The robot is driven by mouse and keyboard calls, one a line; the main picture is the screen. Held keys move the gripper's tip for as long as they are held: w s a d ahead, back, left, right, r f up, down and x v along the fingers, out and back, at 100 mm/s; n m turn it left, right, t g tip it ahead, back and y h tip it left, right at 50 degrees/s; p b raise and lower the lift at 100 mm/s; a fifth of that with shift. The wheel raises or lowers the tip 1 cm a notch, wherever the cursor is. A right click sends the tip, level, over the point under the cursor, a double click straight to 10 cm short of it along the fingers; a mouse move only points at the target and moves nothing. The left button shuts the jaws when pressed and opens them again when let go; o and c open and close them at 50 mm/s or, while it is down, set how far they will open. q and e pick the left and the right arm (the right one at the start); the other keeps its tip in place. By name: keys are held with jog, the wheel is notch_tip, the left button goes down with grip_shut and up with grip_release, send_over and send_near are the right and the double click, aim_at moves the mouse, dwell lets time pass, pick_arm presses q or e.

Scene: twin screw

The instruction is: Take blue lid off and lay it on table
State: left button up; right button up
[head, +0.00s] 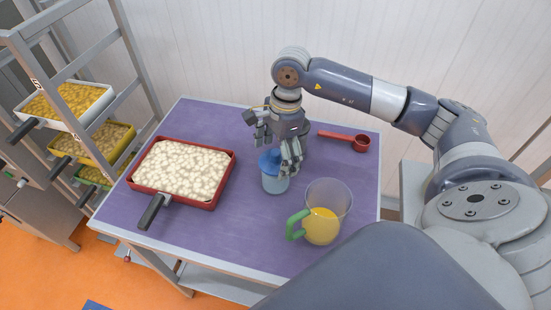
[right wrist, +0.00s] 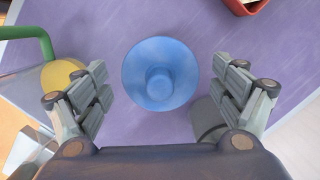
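The blue lid (head: 269,161) sits on a small translucent container (head: 275,182) on the purple table. In the right wrist view the round lid (right wrist: 160,74), with a raised centre knob, lies between and slightly ahead of the fingers. My right gripper (head: 278,150) is above and around the lid from behind, with its fingers spread on either side. It is open in the right wrist view (right wrist: 160,95), with a gap between each finger and the lid. The container below is mostly hidden by the lid in that view. My left gripper is not in view.
A jug (head: 326,208) with yellow liquid and a green handle stands close in front and to the right. A red tray (head: 208,203) with pale contents is at left. A red scoop (head: 345,138) lies at the back right. Purple table (head: 215,240) is clear at the front.

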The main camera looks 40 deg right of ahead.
jog(key=c, duration=0.6)
jog(key=shift+o, duration=0.2)
jog(key=shift+r, duration=0.1)
